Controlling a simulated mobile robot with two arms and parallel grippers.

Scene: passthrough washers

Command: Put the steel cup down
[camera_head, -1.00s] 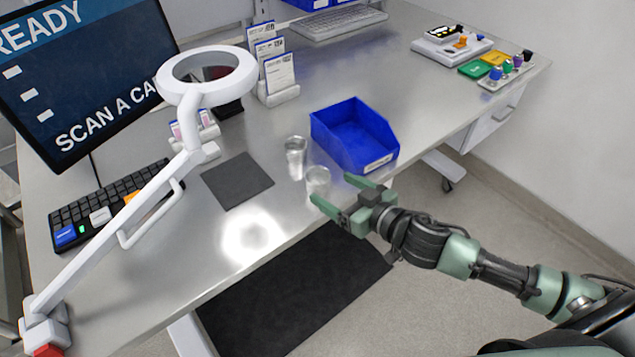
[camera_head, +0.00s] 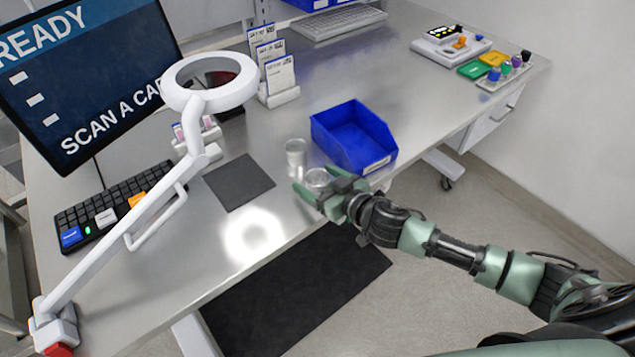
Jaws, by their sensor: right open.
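Two small shiny cups stand upright on the metal bench, left of the blue bin. The rear cup (camera_head: 296,152) stands clear of my gripper. The front cup (camera_head: 317,176) is between the fingers of my right gripper (camera_head: 317,184). Both look pale and reflective, so I cannot tell for sure which is the steel one. My right gripper is open, with one finger on each side of the front cup. I cannot tell whether the fingers touch it; its lower part is partly hidden. My left gripper is not in view.
The open blue bin (camera_head: 352,135) is just right of the cups. A dark square mat (camera_head: 238,182) lies to their left. A white ring lamp (camera_head: 210,82) on a long arm, a keyboard (camera_head: 115,205) and a monitor (camera_head: 85,75) fill the left. The bench front edge is close to the gripper.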

